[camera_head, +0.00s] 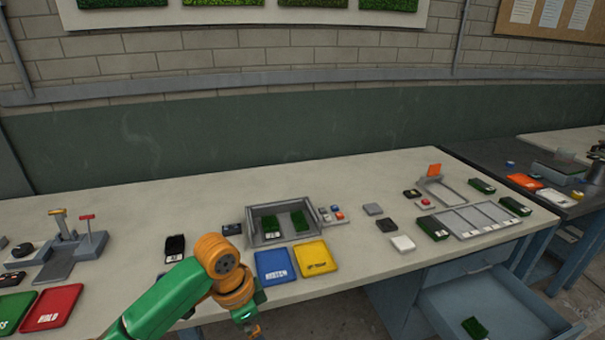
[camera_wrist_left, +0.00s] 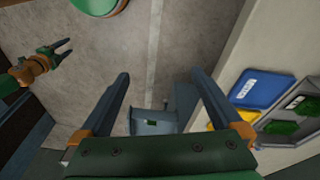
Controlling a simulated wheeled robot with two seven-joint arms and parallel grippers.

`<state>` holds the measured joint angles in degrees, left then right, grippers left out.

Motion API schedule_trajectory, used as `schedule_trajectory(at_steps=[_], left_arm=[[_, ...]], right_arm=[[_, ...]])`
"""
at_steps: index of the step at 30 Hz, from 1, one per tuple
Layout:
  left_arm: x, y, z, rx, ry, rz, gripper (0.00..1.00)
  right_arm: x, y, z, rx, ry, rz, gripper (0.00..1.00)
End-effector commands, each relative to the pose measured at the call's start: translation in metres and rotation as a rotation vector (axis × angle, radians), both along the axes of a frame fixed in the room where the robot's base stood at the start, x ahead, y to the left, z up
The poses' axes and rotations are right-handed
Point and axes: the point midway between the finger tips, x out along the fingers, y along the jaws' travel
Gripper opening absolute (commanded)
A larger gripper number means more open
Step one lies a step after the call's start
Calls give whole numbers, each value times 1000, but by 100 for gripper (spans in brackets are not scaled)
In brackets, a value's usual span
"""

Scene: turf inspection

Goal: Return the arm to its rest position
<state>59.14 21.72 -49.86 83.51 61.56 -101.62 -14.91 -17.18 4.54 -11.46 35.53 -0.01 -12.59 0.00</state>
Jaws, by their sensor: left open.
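My left arm (camera_head: 185,295), green and orange, comes in from the bottom left of the head view and reaches over the front edge of the workbench. Its gripper is mostly cut off at the bottom of that view. In the left wrist view my left gripper (camera_wrist_left: 160,75) is open, with two dark fingers spread apart and nothing between them. Floor and a drawer show beyond the fingers. My right gripper (camera_wrist_left: 66,47) shows at the left of the left wrist view, its fingers apart and empty, over the floor.
The workbench (camera_head: 130,215) carries a grey tray (camera_head: 252,240) with turf pieces, a blue mat (camera_head: 275,265), a yellow mat (camera_head: 315,259) and a red mat (camera_head: 53,305). An open drawer (camera_head: 520,310) juts out at lower right. Floor before the bench looks clear.

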Motion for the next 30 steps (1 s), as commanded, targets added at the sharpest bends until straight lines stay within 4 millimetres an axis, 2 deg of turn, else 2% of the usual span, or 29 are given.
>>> schedule_trajectory(at_steps=[4, 8, 11, 14, 15, 17, 18, 20, 21, 24, 27, 30], left_arm=[[11, -6, -45, -84, -3, 158, 100], [17, -2, -98, -138, -13, 332, 100], [10, 9, -148, -153, -19, 474, 100], [-16, 28, -210, -136, -24, 622, 100], [-33, 38, -236, -119, -26, 677, 100], [-67, 53, -275, -83, -28, 749, 100], [-93, 63, -297, -56, -28, 785, 100], [-135, 76, -325, -18, -23, 826, 100], [-166, 83, -340, 8, -18, 844, 100], [-238, 95, -366, 60, 1, 864, 100], [-292, 101, -376, 90, 20, 866, 100], [-323, 102, -379, 101, 33, 865, 100]], right_arm=[[1, 0, 0, 0, -3, 0, 50], [1, 0, 0, 0, -3, 0, 50], [1, 0, 0, -1, -2, 0, 50], [1, 0, 0, -1, -1, 0, 50], [1, 0, 0, -1, -1, 0, 50], [0, 0, 0, -1, -1, 0, 50], [0, 0, 0, -1, 0, 0, 50], [0, 0, 0, -1, 0, 0, 50], [0, 0, 0, -1, 0, 0, 50], [0, 0, 0, -1, 0, 0, 50], [0, 0, 0, -1, 1, 0, 50], [0, 0, 0, -1, 1, 0, 50]])
